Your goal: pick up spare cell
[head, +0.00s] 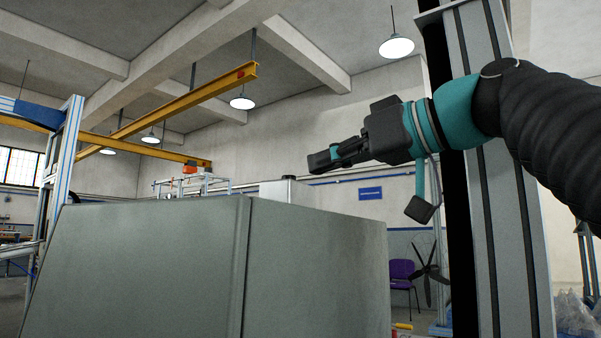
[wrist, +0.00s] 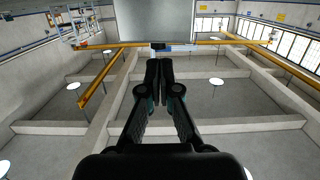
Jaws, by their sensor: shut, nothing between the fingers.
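No spare cell can be made out in either view. My gripper (head: 322,161) is raised above the top edge of a large grey-green cabinet in the head view and points left. In the wrist view my gripper (wrist: 159,66) has its two fingers together, with nothing seen between them. The wrist picture is upside down, with the ceiling filling most of it.
The grey-green cabinet (head: 150,265) fills the lower left and hides what lies behind it. A pale box (head: 287,191) shows past its top edge. A purple chair (head: 402,272) and a black fan-like thing (head: 429,272) stand to the right. A yellow overhead beam (head: 170,105) hangs behind.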

